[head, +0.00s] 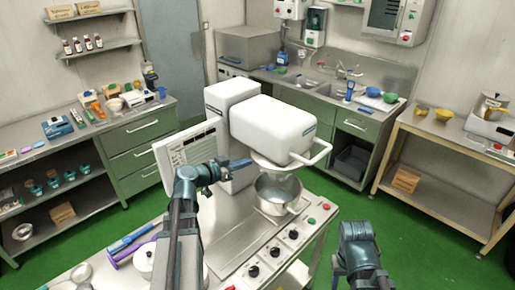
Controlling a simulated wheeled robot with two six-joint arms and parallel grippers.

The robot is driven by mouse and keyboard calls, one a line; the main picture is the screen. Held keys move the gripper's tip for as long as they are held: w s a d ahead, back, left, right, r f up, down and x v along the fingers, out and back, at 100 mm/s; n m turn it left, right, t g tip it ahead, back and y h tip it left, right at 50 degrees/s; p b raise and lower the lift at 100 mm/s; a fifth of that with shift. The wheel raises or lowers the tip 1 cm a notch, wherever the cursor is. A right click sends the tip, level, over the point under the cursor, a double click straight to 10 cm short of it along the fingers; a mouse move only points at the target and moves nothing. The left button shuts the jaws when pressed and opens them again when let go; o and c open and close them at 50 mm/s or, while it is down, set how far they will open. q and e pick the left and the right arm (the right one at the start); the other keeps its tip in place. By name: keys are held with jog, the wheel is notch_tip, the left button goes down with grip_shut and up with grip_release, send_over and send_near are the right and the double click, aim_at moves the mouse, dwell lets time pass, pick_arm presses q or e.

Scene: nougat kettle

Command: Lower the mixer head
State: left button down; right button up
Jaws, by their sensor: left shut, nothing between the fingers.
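The white mixer head (272,128) projects from the white mixer column (232,100) above the steel bowl (277,196). A white bar handle (322,156) sticks out at its front right. A pale round part under the head hangs over the bowl's mouth; whether it touches the bowl I cannot tell. My left gripper (240,163) is shut and empty, left of the head and in front of the column, apart from the handle. My right arm stands at the lower right, away from the mixer; its fingers do not show clearly.
A control panel (188,146) stands left of the column, close to my left arm. Knobs and buttons line the steel bench (226,246) front. Purple and blue tools and a white lidded pot (143,257) lie at the bench's left. Green floor is free to the right.

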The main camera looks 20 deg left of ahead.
aim_at(269, 160)
pick_arm(q)
jog(key=b+x, duration=0.1)
jog(key=x, duration=0.5)
jog(key=a+b+x, duration=0.1)
jog(key=x, duration=0.2)
jog(key=shift+w+r+b, duration=0.3)
jog(key=shift+w, duration=0.05)
jog(key=shift+w+d+f+b, duration=0.1)
jog(key=shift+d+f+b, duration=0.05)
jog(key=shift+f+b, duration=0.4)
jog(key=shift+w+d+f+b, duration=0.1)
jog(key=shift+w+f+b, duration=0.05)
jog(key=shift+f+b, duration=1.25)
jog(key=shift+f, duration=0.05)
notch_tip(269, 160, down, 18)
jog(key=b, duration=1.8)
jog(key=shift+s, duration=0.15)
jog(key=shift+d+r, duration=0.1)
jog(key=shift+r, duration=0.05)
